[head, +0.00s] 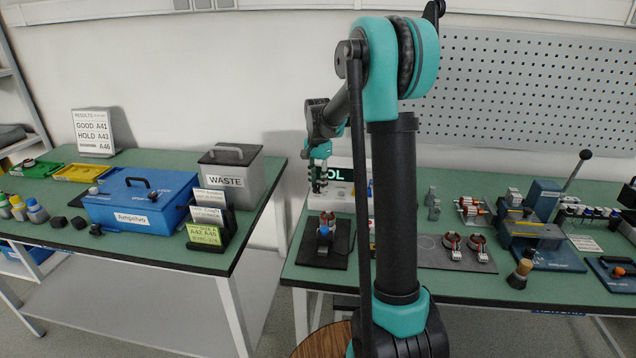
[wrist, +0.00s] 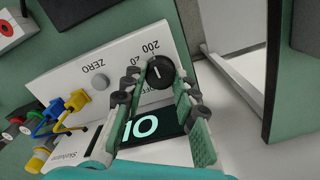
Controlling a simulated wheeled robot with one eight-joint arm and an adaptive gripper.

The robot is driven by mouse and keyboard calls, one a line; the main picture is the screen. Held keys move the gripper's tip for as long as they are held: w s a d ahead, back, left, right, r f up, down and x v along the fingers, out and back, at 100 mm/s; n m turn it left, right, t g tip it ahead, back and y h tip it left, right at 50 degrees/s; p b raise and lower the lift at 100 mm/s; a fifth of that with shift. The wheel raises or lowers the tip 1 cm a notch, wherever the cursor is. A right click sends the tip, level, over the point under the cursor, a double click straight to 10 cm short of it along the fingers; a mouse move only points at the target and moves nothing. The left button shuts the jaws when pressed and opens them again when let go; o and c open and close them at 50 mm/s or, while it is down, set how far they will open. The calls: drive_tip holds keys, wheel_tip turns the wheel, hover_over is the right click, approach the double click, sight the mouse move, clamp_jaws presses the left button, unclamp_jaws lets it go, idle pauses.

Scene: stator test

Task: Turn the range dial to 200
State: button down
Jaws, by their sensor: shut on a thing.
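The range dial (wrist: 160,72), a round black knob with a white mark, is on the pale front panel of the meter (wrist: 110,68). The labels 200 and 20 are printed beside it, upside down in the wrist view. The mark seems to lean toward these labels, but I cannot tell which one it meets. My gripper (wrist: 160,79) has a finger on each side of the dial and is shut on it. The dark display (wrist: 165,122) is partly hidden by the fingers. In the head view my gripper (head: 319,172) is in front of the meter (head: 340,203), whose display reads OL.
A grey ZERO button (wrist: 100,82) and yellow, blue and other plugs with leads (wrist: 75,100) are on the same panel. A stator on a black mat (head: 322,250) lies in front of the meter. A gap separates this bench from the left bench (head: 150,240).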

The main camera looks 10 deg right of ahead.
sight(318, 185)
idle(0.3)
drive_tip(key=c, duration=1.5)
unclamp_jaws()
drive_tip(key=shift+o, duration=0.2)
wheel_tip(318, 185, up, 12)
